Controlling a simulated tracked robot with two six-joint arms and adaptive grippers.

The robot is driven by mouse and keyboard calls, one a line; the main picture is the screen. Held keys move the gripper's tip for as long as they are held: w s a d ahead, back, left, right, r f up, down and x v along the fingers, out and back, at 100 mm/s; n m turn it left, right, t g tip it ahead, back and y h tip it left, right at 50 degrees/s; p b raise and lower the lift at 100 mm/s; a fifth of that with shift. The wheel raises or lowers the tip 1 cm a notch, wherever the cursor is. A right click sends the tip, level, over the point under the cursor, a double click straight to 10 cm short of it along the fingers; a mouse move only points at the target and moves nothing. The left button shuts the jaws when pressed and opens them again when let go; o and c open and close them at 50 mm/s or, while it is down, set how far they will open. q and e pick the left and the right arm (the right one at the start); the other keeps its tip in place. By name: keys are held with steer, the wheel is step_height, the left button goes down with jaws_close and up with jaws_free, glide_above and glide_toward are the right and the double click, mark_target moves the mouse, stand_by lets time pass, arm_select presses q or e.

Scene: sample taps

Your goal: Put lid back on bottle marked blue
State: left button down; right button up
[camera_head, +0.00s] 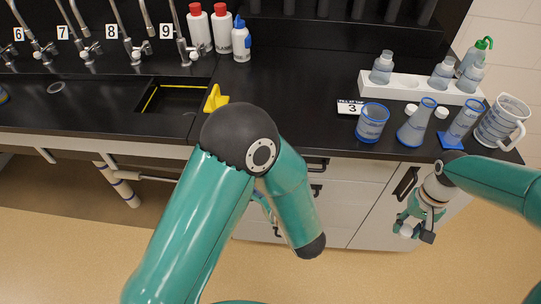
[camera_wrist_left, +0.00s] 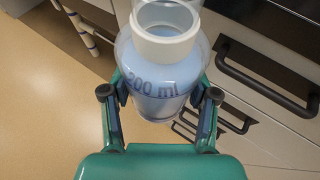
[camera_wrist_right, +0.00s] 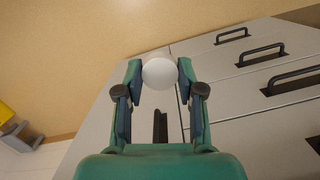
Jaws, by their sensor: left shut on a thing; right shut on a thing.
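My left gripper (camera_wrist_left: 160,105) is shut on a clear bottle (camera_wrist_left: 165,80) marked "200 ml". The bottle holds pale blue liquid, and its white-rimmed neck is open, with no lid on it. In the head view my own arm hides most of the left gripper and bottle. My right gripper (camera_wrist_right: 160,80) is shut on a round white lid (camera_wrist_right: 159,73). In the head view the right gripper (camera_head: 416,232) holds the lid (camera_head: 406,231) in front of the cabinets at the right, below the counter top. The lid and bottle are well apart.
A white rack (camera_head: 395,88) with several bottles stands on the black counter (camera_head: 290,100). In front are a beaker (camera_head: 372,122), a conical flask (camera_head: 416,124), a cylinder (camera_head: 462,122), a jug (camera_head: 500,122) and a "3" sign (camera_head: 350,107). A sink (camera_head: 172,98) is at left.

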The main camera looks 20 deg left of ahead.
arm_select(q)
steer(key=w+d+f+m+t+h, duration=0.1)
steer(key=d+m+t+h, duration=0.3)
steer(key=d, duration=1)
steer(key=m+h, duration=0.3)
steer(key=shift+w+f+m+t+h, duration=0.3)
steer(key=shift+w+f, duration=0.05)
steer(key=shift+w, duration=0.05)
steer(key=shift+d, duration=0.1)
